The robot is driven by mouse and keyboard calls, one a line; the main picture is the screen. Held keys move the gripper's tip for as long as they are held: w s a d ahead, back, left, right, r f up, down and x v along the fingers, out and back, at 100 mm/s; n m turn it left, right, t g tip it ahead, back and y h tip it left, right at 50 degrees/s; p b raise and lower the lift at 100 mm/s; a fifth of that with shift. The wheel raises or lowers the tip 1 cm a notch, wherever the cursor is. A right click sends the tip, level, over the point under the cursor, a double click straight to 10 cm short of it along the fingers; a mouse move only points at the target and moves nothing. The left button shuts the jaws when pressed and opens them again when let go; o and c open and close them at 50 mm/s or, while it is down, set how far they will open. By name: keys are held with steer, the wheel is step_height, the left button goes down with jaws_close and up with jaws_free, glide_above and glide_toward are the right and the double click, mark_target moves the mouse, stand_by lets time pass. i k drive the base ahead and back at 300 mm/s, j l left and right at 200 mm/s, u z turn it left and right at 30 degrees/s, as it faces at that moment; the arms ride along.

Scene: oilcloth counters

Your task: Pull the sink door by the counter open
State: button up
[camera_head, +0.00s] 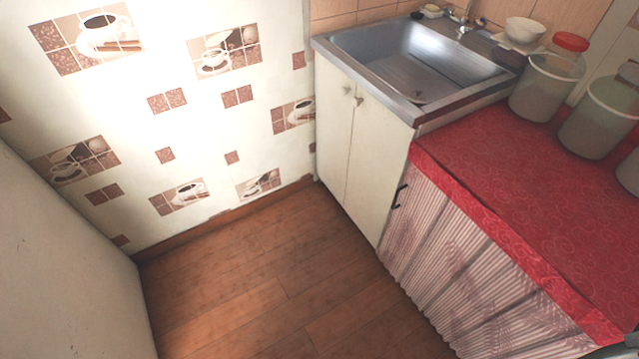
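The white sink cabinet (333,125) stands at the upper middle under a steel sink (420,60). It has two doors, both looking shut. The sink door by the counter (375,165) is the right one, a plain cream panel beside the red counter. Its small knob (360,101) sits near its top left corner. The other door's knob (347,90) is close to it, across the seam. My gripper is not in view.
The red oilcloth counter (520,180) with a striped curtain front (450,260) adjoins the cabinet on the right. A dark handle (400,195) shows at the curtain's upper left. Large jars (545,90) stand on the counter. The wooden floor (270,285) before the doors is clear.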

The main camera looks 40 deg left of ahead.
mark_target(378, 162)
steer(key=u, duration=1.2)
steer(key=i+j, duration=0.15)
steer(key=i, duration=0.35)
steer(key=i+j, duration=0.15)
steer(key=i, duration=0.3)
steer(key=u, duration=0.05)
